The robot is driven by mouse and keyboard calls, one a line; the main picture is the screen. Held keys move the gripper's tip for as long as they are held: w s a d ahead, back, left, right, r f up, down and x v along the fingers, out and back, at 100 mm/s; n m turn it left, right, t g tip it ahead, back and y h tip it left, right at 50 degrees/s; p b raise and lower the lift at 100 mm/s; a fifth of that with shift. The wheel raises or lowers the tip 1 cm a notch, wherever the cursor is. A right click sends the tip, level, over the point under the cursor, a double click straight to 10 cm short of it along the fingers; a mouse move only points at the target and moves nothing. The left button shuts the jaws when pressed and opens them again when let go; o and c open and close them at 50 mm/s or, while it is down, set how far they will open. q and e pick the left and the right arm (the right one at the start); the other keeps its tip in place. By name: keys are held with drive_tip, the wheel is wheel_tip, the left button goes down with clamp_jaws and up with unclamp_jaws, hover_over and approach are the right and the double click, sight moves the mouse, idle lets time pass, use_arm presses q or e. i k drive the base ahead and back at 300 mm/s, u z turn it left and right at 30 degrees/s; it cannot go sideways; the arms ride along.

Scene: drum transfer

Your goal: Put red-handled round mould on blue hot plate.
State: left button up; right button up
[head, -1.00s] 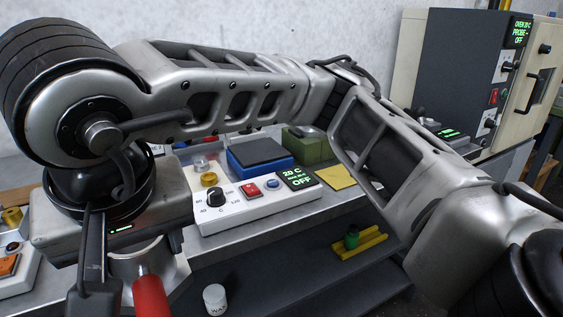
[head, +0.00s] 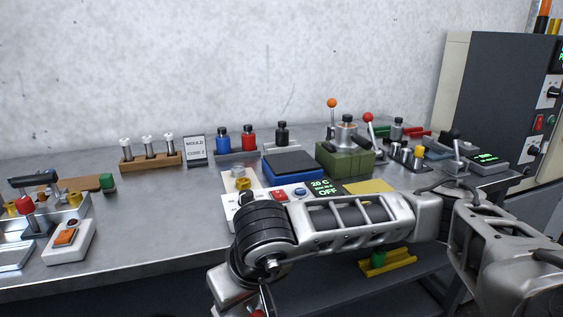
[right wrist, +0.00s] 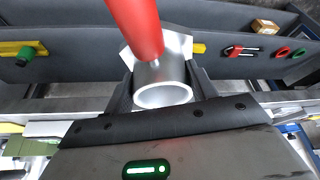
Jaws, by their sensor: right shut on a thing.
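The round mould is an open metal ring (right wrist: 165,88) with a red handle (right wrist: 135,25). In the right wrist view my right gripper (right wrist: 163,100) is shut on the ring, one finger on each side. In the head view my right arm reaches in from the right, and its gripper is at the bottom edge, mostly cut off, with a bit of red showing. The blue hot plate (head: 271,171) has a dark, empty top (head: 288,163). It stands on the bench behind my forearm, above and right of my wrist. My left gripper is out of view.
A white control box (head: 231,204) reading 20 C and OFF sits in front of the hot plate. A green block (head: 345,165) with a metal pot is right of it. Bottles stand behind. A yellow sheet (head: 369,187) lies nearby. Bare bench lies left of the control box.

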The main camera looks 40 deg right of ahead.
sight(294, 164)
drive_tip(key=u, duration=0.4)
drive_tip(key=k, duration=0.65)
drive_tip(key=z, duration=0.9)
drive_tip(key=i, duration=0.3)
drive_tip(key=z, duration=0.2)
